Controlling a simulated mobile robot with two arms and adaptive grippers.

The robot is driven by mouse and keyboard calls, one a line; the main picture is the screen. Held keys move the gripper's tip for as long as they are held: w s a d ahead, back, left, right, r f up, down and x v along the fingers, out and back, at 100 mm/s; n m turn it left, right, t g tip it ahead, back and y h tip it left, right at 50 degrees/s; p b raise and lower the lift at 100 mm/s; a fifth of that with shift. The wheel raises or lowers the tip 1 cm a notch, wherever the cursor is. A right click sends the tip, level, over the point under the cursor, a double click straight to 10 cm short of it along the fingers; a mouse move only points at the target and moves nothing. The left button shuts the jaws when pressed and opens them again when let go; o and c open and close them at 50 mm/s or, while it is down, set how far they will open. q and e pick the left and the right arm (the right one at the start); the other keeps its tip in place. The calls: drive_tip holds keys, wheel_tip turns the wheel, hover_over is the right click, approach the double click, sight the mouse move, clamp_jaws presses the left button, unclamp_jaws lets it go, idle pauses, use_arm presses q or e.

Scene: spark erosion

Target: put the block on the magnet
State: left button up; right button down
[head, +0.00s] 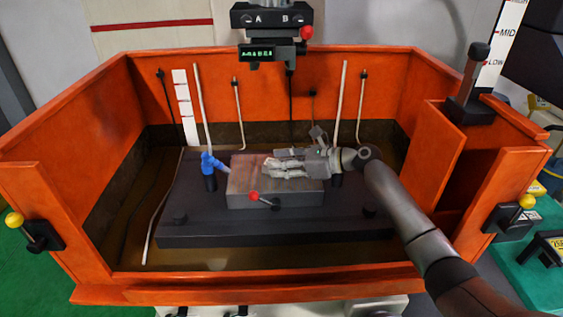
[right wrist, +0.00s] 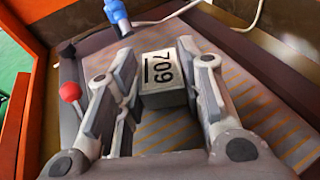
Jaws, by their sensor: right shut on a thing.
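The block (right wrist: 163,82) is a small grey piece with a pale face marked 709. In the right wrist view it sits between the fingers of my right gripper (right wrist: 157,62), which is shut on it. In the head view my right gripper (head: 270,164) is over the magnet (head: 240,187), a grey slab with a striped brownish top. The fingers largely hide the block there. The striped top also shows in the right wrist view (right wrist: 262,108), below the block. I cannot tell whether the block touches it. My left gripper is not in view.
A red-knobbed lever (head: 254,196) sticks out at the magnet's front. A blue nozzle (head: 211,161) stands at its left. The orange tank walls (head: 75,115) surround the dark bed (head: 190,232). The machine head marked A and B (head: 271,18) hangs above.

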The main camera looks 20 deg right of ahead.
drive_tip(key=c, duration=1.3)
unclamp_jaws()
drive_tip(key=shift+f, duration=0.1)
drive_tip(key=o, duration=0.3)
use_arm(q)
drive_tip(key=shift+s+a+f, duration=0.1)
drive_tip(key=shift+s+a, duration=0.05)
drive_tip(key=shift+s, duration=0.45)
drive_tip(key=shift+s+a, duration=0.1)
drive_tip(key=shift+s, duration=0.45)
use_arm(e)
drive_tip(key=shift+o, duration=0.2)
drive_tip(key=shift+s+d, duration=0.1)
drive_tip(key=b+v, duration=0.1)
drive_tip(key=v, duration=0.5)
drive_tip(key=shift+s+d+b, duration=0.1)
drive_tip(key=shift+d+b, duration=0.05)
drive_tip(key=shift+b, duration=0.25)
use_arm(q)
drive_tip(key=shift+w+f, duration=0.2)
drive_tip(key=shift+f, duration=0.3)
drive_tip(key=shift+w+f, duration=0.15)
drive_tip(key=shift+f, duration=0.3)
use_arm(e)
drive_tip(key=shift+s+d+r, duration=0.25)
drive_tip(key=shift+s+r, duration=0.05)
drive_tip(key=shift+r, duration=0.1)
